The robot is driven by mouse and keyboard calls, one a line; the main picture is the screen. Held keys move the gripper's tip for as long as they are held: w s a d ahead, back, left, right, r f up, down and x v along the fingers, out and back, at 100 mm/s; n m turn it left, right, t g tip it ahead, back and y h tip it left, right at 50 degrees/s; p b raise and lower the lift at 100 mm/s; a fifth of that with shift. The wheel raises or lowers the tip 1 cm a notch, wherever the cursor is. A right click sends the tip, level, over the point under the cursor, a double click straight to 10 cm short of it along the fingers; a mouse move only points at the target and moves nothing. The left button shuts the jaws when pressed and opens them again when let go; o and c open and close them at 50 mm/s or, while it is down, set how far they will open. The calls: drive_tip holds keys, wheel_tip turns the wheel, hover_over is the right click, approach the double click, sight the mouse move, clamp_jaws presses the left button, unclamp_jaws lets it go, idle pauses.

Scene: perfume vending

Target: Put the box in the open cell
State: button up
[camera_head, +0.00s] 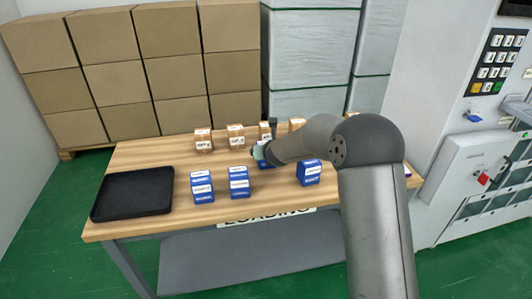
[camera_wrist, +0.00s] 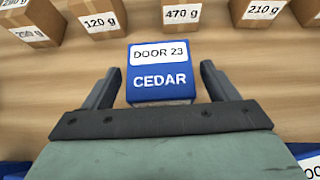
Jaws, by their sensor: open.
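A blue box with a white top label reading "DOOR 23" and "CEDAR" (camera_wrist: 161,78) lies between the two fingers of my gripper (camera_wrist: 158,72) in the wrist view. The fingers are open, with a gap on each side of the box. In the head view my gripper (camera_head: 262,151) is over the back middle of the table, and part of this blue box (camera_head: 266,163) shows below it. The vending machine (camera_head: 490,215) at the right has a grid of cell doors. I cannot tell which cell is open.
The wooden table (camera_head: 150,155) holds a black tray (camera_head: 135,193) at left, several other blue boxes (camera_head: 239,182) and a back row of brown weight-marked boxes (camera_head: 235,136). Stacked cartons (camera_head: 110,75) stand behind. A control box (camera_head: 478,168) sticks out on the machine.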

drive_tip(key=shift+w+a+f, duration=0.15)
drive_tip(key=shift+w+f, duration=0.25)
drive_tip(key=shift+w, duration=0.1)
drive_tip(key=c, duration=1.2)
drive_tip(key=shift+r, duration=0.1)
drive_tip(key=shift+r, duration=0.5)
wheel_tip(320, 180, up, 2)
drive_tip(key=shift+r+p, duration=0.15)
drive_tip(key=shift+p, duration=0.15)
drive_tip(key=w+d+b+v, duration=0.1)
drive_tip(key=d+b+v, duration=0.2)
drive_tip(key=v, duration=1.3)
drive_tip(key=s+d+f+m+h+p, duration=0.2)
drive_tip(key=s+d+m+h+p, duration=0.1)
drive_tip(key=d, duration=0.4)
drive_tip(key=s+d+f+m+h+p, duration=0.3)
drive_tip(key=s+d, duration=0.2)
drive_tip(key=d, duration=0.3)
drive_tip(key=shift+s+m, duration=0.25)
drive_tip(key=shift+m, duration=0.15)
